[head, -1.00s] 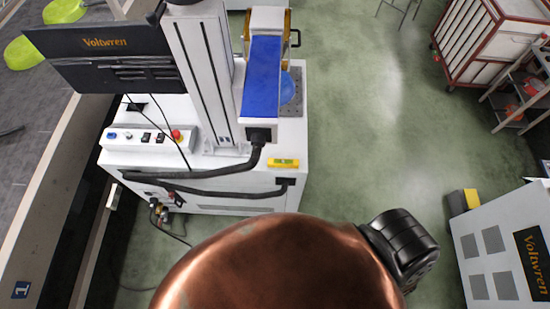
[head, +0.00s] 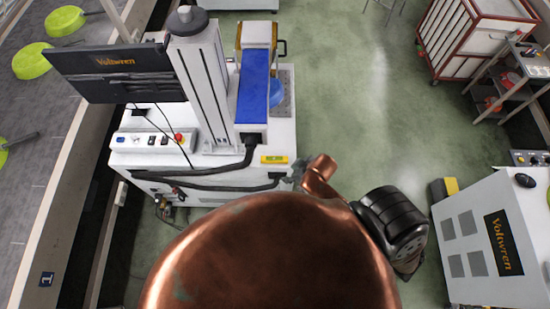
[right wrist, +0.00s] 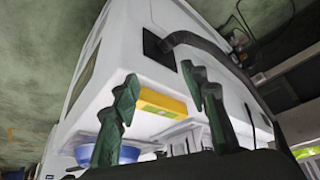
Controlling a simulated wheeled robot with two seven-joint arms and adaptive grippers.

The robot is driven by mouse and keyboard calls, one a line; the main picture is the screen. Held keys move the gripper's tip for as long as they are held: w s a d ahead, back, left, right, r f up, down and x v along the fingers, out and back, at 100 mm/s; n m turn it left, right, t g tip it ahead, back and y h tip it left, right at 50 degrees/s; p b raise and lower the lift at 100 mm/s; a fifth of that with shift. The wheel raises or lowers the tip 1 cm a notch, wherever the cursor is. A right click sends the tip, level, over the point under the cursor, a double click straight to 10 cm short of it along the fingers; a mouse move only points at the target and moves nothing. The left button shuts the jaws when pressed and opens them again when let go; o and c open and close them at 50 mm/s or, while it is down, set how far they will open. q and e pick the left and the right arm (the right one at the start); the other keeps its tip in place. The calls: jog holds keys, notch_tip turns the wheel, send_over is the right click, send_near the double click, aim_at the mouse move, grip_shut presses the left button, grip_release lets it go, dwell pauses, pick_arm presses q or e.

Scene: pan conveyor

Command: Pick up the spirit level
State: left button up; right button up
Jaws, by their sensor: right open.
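The spirit level (head: 274,160) is a small yellow bar with a greenish middle. It lies at the near right corner of the white machine's top. In the right wrist view the spirit level (right wrist: 160,103) shows between my two fingers, beyond them and not gripped. My right gripper (head: 297,171) is just to the right of the level in the head view, small and partly hidden by my copper-coloured arm. In the right wrist view my right gripper (right wrist: 160,74) has its dark green fingers apart and empty. My left gripper is in neither view.
The white machine (head: 210,183) carries a column (head: 205,80), a monitor (head: 115,72) and a control box with a red button (head: 178,137). A black cable (head: 245,155) runs close left of the level. Another white cabinet (head: 480,240) stands right. Green floor lies between.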

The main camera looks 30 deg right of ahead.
aim_at(276, 159)
jog(key=w+a+r+n+y, duration=0.3)
jog(key=w+a+n, duration=0.2)
jog(key=d, duration=0.2)
jog(key=w+d+r+n+g+p, duration=0.1)
jog(key=d, duration=0.1)
jog(key=d+r+n, duration=0.1)
jog(key=d, duration=0.1)
jog(key=shift+w+d+r+g+y, duration=0.2)
jog(key=shift+w+d+g+y, duration=0.05)
jog(key=shift+w+g+y, duration=0.15)
jog(key=shift+x, duration=1.15)
jog(key=x, duration=0.2)
jog(key=p+x, duration=0.1)
jog(key=x, duration=0.2)
jog(key=shift+w+d+f, duration=0.3)
jog(key=shift+d, duration=0.05)
jog(key=shift+c, duration=0.7)
grip_shut()
